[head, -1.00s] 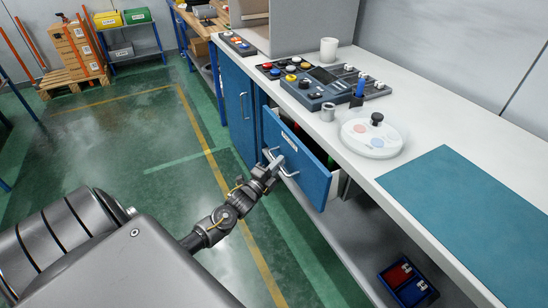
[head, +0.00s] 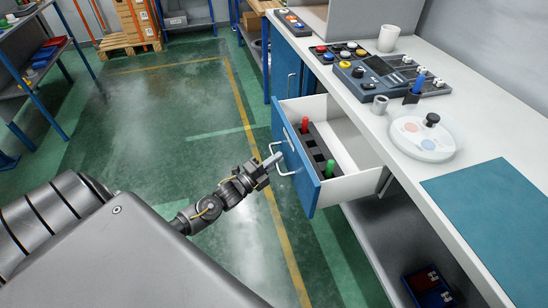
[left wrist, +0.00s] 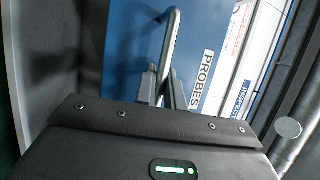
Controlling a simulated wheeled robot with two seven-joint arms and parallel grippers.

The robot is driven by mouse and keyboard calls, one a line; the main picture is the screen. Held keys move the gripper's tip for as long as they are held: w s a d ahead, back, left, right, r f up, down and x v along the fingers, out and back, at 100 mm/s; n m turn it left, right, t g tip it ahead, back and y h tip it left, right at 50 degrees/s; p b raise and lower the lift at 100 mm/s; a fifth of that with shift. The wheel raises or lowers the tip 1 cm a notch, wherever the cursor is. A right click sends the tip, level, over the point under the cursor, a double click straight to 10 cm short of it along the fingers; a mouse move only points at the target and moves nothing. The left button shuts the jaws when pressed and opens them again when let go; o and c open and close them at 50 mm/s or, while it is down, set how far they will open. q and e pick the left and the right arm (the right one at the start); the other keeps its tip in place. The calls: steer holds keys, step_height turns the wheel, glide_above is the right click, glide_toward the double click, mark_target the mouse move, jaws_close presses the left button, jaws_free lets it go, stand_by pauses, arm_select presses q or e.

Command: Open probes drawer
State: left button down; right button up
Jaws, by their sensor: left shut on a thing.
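The probes drawer (head: 298,165) has a blue front and stands pulled well out from under the white counter. Inside it a dark rack holds a red-topped probe (head: 305,125) and a green-topped probe (head: 330,168). My left gripper (head: 274,161) is at the silver handle (head: 284,172) on the drawer front and is shut on it. In the left wrist view, the fingers (left wrist: 160,88) close around the handle bar (left wrist: 170,42), beside the PROBES label (left wrist: 203,80). My right gripper is not in view.
The white counter (head: 400,105) carries a control box (head: 372,76), a round white dish (head: 422,140) and a teal mat (head: 490,210). A shelf below holds a blue bin (head: 430,288). The green floor left of the drawer is clear.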

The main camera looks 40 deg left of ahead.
arm_select(q)
steer(key=shift+s+a, duration=0.25)
steer(key=shift+s, duration=0.1)
steer(key=c, duration=1.5)
jaws_free()
steer(key=b+v, duration=0.1)
steer(key=v, duration=0.9)
steer(key=shift+s, duration=0.35)
steer(key=shift+a+f, duration=0.1)
